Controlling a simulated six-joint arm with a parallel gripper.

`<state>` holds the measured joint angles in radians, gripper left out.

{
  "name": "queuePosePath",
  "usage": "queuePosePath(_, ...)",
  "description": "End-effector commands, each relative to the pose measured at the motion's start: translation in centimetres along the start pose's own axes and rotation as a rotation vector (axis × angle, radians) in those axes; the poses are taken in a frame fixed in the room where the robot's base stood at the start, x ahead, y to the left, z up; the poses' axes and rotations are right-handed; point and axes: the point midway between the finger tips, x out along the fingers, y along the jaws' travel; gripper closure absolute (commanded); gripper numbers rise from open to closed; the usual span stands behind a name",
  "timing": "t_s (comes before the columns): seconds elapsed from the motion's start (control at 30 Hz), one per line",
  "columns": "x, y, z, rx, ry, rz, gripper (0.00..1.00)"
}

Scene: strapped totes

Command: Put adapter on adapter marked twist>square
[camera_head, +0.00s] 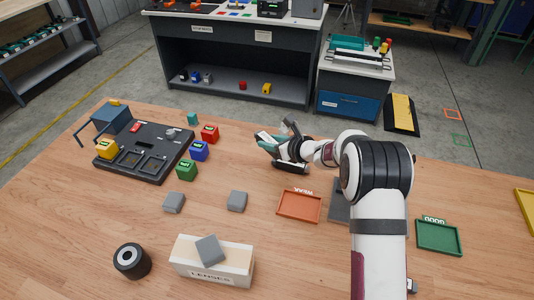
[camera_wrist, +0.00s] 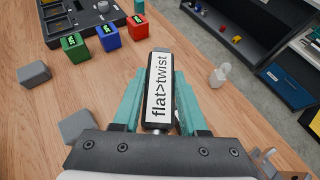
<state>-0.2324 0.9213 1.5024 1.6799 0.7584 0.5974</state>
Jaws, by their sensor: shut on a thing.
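My gripper (camera_wrist: 158,80) is shut on a black adapter (camera_wrist: 149,109) with a white label reading "flat>twist". The teal fingers lie on both sides of it, and its far end points away from the palm. In the head view my gripper (camera_head: 267,140) is above the table, right of the coloured cubes, pointing left. A dark object (camera_head: 290,168) shows just below it; I cannot tell what it is. No label reading "twist>square" can be made out in either view.
A black board (camera_head: 145,168) and green (camera_head: 187,170), blue (camera_head: 199,151) and red (camera_head: 209,133) cubes stand left. Grey blocks (camera_head: 237,201), a LENSES box (camera_head: 185,262) and a black cylinder (camera_head: 132,260) are nearer. An orange tray (camera_head: 300,219) and green tray (camera_head: 438,252) lie right.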

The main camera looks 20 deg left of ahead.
Motion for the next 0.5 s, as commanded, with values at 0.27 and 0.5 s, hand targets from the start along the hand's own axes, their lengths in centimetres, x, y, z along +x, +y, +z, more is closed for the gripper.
queuePosePath(0.27, -8.8, -8.7, -2.2, 0.054, -0.002, -0.106, 1.00)
queuePosePath(0.5, -12.1, -11.2, -3.7, 0.079, 0.002, -0.145, 1.00)
